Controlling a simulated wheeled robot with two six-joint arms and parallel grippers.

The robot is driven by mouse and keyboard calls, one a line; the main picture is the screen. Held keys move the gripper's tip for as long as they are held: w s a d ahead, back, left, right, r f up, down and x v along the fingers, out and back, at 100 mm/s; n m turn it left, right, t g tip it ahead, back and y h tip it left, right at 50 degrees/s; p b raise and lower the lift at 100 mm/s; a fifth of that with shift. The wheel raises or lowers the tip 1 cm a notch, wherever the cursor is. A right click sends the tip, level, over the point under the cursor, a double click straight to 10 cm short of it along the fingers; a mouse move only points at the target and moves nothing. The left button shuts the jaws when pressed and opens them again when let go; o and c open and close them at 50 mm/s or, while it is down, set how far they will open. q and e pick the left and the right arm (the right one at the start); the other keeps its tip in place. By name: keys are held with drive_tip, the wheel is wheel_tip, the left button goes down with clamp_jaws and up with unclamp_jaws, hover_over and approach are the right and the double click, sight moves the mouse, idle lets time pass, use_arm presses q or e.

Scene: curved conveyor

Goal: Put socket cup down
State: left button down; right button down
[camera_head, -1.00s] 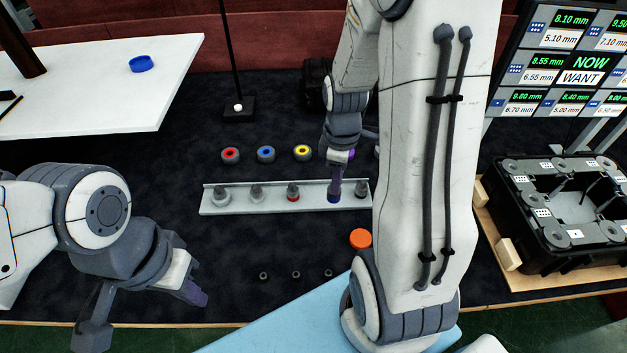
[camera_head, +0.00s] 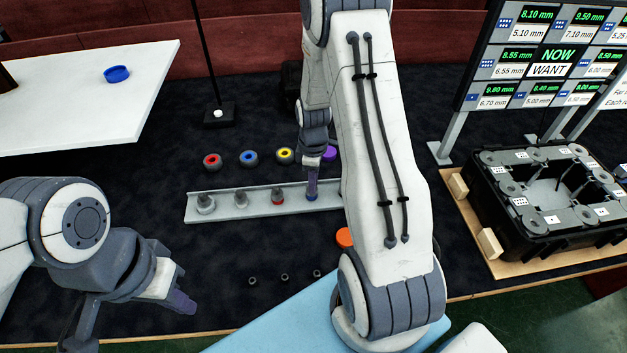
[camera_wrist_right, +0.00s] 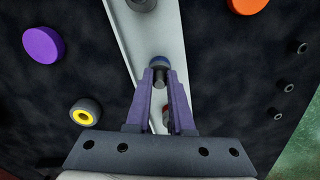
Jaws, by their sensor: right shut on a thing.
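My right gripper (camera_head: 312,186) reaches down at the grey rail (camera_head: 225,212), shut on a socket cup with a blue band (camera_head: 311,198).
Red (camera_head: 212,160), blue (camera_head: 248,157), yellow (camera_head: 285,155) and purple (camera_head: 330,153) rings lie behind the rail. An orange disc (camera_head: 344,237) and several small dark sockets (camera_head: 285,277) lie in front. A black crate (camera_head: 510,235) and display board (camera_head: 545,60) stand at right.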

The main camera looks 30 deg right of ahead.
drive_tip(key=shift+f, duration=0.2)
drive_tip(key=c, duration=0.8)
unclamp_jaws()
drive_tip(key=shift+r, duration=0.1)
